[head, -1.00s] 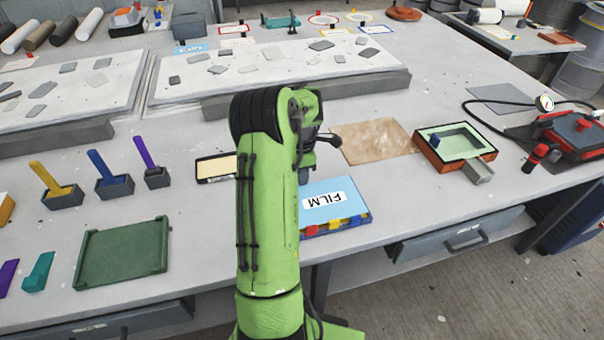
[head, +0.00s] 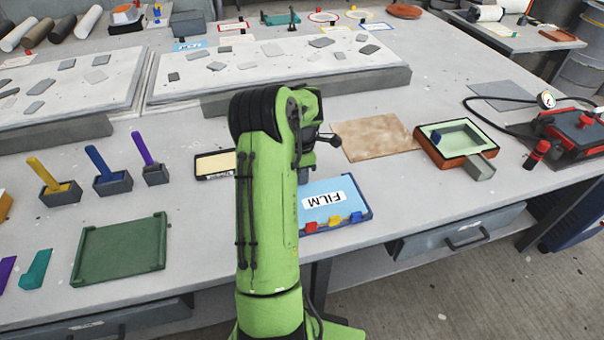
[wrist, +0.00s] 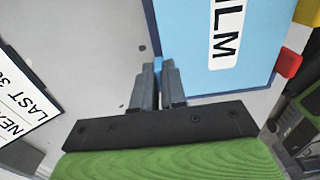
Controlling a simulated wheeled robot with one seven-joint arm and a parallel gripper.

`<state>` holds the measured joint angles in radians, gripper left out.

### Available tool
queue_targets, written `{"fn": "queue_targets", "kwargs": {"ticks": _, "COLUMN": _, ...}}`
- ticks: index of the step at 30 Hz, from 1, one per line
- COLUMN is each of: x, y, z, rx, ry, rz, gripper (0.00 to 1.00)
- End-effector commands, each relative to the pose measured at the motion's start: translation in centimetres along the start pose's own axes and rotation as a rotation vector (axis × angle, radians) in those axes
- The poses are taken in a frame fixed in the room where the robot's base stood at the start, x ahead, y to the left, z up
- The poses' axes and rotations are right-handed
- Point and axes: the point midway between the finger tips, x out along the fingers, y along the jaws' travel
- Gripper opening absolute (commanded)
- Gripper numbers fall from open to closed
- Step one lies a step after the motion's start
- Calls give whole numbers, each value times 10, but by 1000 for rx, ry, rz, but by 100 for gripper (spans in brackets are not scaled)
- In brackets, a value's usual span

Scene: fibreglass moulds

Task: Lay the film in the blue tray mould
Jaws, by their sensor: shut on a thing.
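My gripper (wrist: 159,85) is shut at the left edge of a light blue panel labelled FILM (wrist: 228,75). A small light blue piece (wrist: 157,66) shows between its fingertips. I cannot tell whether this piece is the film itself. In the head view, my arm hides the gripper and part of the panel (head: 323,187). Red, yellow and blue tabs line the panel's front edge. At the right stands a red-orange tray (head: 428,150) with a pale green inside and a small blue patch (head: 436,136). I cannot tell whether it is the blue tray mould.
A brown sheet (head: 375,137) lies between the panel and the red-orange tray. A framed yellowish card (head: 214,165) lies left of my arm. A green tray (head: 120,252) and several handled grey blocks (head: 113,185) stand further left. A red device (head: 570,135) sits far right.

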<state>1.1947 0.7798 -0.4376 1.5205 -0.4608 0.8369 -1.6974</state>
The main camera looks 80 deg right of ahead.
Motion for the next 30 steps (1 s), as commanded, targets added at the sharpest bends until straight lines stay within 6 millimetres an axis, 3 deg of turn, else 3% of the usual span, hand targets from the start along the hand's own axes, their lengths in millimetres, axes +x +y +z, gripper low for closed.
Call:
{"fn": "queue_targets", "kwargs": {"ticks": 1, "x": 0, "y": 0, "z": 0, "rx": 0, "ry": 0, "rz": 0, "gripper": 0}}
{"fn": "queue_targets", "kwargs": {"ticks": 2, "x": 0, "y": 0, "z": 0, "rx": 0, "ry": 0, "rz": 0, "gripper": 13}}
{"fn": "queue_targets", "kwargs": {"ticks": 7, "x": 0, "y": 0, "z": 0, "rx": 0, "ry": 0, "rz": 0, "gripper": 39}}
{"fn": "queue_targets", "kwargs": {"ticks": 17, "x": -4, "y": 0, "z": 0, "rx": 0, "ry": 0, "rz": 2, "gripper": 41}}
{"fn": "queue_targets", "kwargs": {"ticks": 20, "x": -21, "y": 1, "z": 0, "rx": -1, "ry": -1, "rz": 4, "gripper": 41}}
{"fn": "queue_targets", "kwargs": {"ticks": 30, "x": -118, "y": 1, "z": 1, "rx": -1, "ry": -1, "rz": 5, "gripper": 41}}
